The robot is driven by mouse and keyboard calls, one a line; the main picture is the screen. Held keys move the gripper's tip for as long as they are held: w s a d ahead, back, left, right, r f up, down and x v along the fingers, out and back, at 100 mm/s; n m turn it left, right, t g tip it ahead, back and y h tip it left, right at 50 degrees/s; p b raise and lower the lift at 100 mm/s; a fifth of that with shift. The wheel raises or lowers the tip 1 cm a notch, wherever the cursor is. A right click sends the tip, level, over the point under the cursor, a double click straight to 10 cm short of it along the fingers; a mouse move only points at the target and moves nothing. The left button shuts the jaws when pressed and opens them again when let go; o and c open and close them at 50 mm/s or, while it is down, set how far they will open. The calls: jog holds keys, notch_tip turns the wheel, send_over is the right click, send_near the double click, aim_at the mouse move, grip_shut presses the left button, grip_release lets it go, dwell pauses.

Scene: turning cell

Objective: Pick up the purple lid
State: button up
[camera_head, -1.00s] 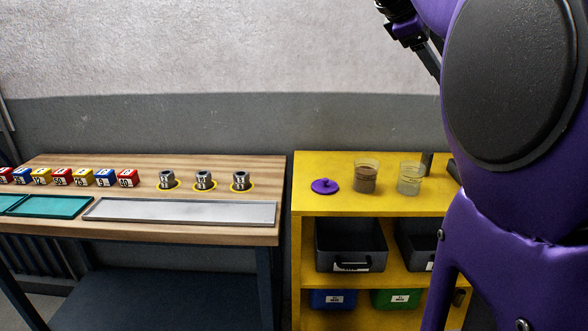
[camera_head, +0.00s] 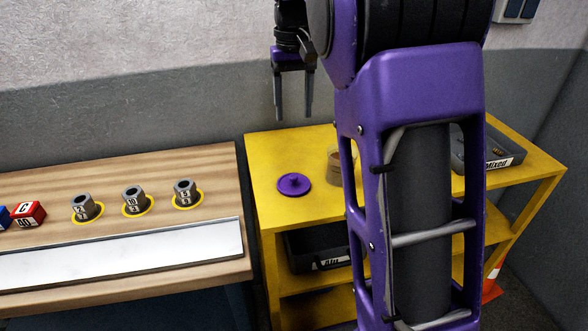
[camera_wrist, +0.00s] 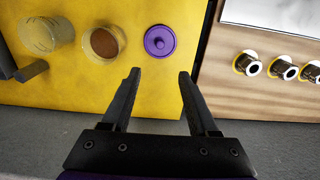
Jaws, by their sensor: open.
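The purple lid (camera_head: 294,184) is a round disc with a small knob on top. It lies flat on the yellow shelf unit's top (camera_head: 265,150), near its left edge. In the wrist view the lid (camera_wrist: 160,41) lies beyond the fingertips, roughly between their lines. My gripper (camera_head: 293,116) is open and empty, pointing down, above and apart from the lid. Its two dark fingers also show in the wrist view (camera_wrist: 159,74).
A jar with brown contents (camera_wrist: 104,43) stands close beside the lid. A clear jar (camera_wrist: 47,35) stands further along. A wooden bench (camera_head: 200,165) with several grey metal parts and a pale tray (camera_head: 120,255) is at left. A grey bin (camera_head: 485,150) sits at right.

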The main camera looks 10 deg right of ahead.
jog(key=b, duration=0.2)
send_over(293, 176)
notch_tip(293, 176, down, 11)
jog(key=shift+s+f, duration=0.1)
jog(key=shift+f+b, duration=0.7)
jog(key=shift+f, duration=2.45)
grip_shut()
